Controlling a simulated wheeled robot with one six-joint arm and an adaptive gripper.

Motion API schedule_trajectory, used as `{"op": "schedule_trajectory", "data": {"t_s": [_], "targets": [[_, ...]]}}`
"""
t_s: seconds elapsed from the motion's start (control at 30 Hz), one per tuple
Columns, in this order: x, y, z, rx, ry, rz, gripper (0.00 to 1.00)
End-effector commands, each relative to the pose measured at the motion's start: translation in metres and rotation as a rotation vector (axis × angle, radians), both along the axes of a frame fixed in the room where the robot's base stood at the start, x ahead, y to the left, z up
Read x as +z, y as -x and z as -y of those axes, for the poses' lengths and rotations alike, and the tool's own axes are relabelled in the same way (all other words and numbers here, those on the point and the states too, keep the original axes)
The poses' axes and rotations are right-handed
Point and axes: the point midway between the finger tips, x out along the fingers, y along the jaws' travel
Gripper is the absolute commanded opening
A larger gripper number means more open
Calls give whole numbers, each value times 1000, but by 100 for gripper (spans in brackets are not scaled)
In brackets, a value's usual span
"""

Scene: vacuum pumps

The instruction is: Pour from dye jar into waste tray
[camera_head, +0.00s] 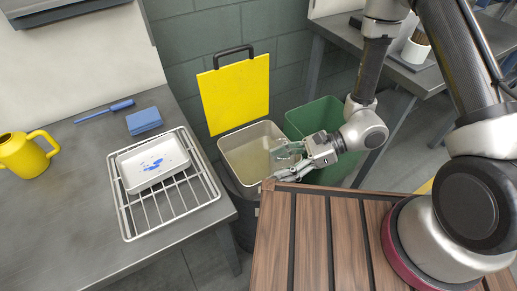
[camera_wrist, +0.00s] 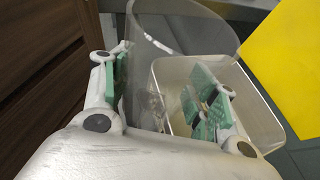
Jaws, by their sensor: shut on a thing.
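My gripper (camera_head: 290,162) is over the open bin with the raised yellow lid. It is shut on a clear, see-through jar (camera_wrist: 180,30), which I take to be the dye jar. In the wrist view the jar stands between the green-padded fingers (camera_wrist: 165,95), and its wide rim shows at the top. I see no coloured liquid in it; its tilt is hard to tell. A white tray (camera_head: 133,180) with blue stains, perhaps the waste tray, lies on a wire rack at left, well apart from my gripper.
The bin (camera_head: 233,150) has a pale inside and a yellow lid (camera_head: 235,95); a green bin (camera_head: 318,118) stands beside it. A wooden slatted surface (camera_head: 310,240) is in front. A yellow jug (camera_head: 22,157), blue sponge (camera_head: 144,120) and blue-handled tool (camera_head: 104,111) are on the left bench.

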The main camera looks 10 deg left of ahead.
Motion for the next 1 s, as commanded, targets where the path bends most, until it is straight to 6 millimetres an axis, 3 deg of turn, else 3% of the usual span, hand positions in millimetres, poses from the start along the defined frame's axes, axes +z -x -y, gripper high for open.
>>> {"op": "schedule_trajectory", "data": {"t_s": [0.5, 0.83, 1.0], "targets": [[-1, 4, 3, 5, -46, 62, 27], [25, 4, 3, 4, -46, 63, 27], [29, 4, 3, 4, -46, 61, 27]]}}
